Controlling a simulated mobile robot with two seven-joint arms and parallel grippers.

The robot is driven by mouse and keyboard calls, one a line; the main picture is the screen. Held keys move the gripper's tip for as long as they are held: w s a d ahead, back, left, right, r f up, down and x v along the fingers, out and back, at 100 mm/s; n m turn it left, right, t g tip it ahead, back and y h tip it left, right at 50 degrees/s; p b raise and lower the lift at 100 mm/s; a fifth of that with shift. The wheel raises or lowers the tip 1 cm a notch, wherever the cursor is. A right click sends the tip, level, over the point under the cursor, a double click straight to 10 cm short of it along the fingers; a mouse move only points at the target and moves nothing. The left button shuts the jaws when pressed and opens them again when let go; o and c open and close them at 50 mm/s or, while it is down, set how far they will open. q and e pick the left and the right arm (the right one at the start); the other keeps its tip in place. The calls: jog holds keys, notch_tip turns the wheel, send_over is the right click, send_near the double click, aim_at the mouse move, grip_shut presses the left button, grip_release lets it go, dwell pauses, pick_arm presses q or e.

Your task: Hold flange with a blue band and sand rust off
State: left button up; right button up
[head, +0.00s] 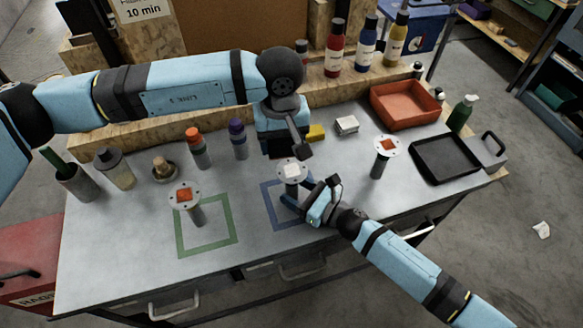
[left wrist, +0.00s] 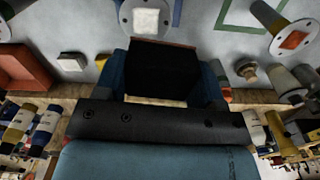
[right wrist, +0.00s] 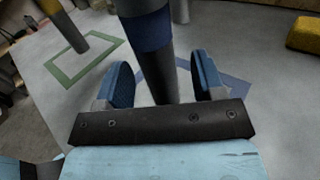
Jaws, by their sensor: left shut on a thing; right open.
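The blue-banded flange stands upright in the blue outlined square (head: 268,208). Its round top (head: 291,170) shows a pale patch, also visible in the left wrist view (left wrist: 146,18). Its blue band (right wrist: 150,30) shows in the right wrist view. My right gripper (head: 307,200) is open, its fingers on either side of the stem (right wrist: 160,75) below the band, with gaps showing. My left gripper (head: 284,145) is shut on a dark block with a reddish-brown edge (left wrist: 160,70), just behind the flange top; contact between them is not clear.
Two flanges with orange rust patches stand nearby: one (head: 185,195) at the green square (head: 178,240), one (head: 387,147) at right. Several bottles and jars line the back left. A red bin (head: 405,105) and black tray (head: 445,158) are at right. The front left is clear.

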jog(key=v, duration=1.1)
jog(key=shift+s, duration=0.1)
jog(key=shift+a, duration=0.1)
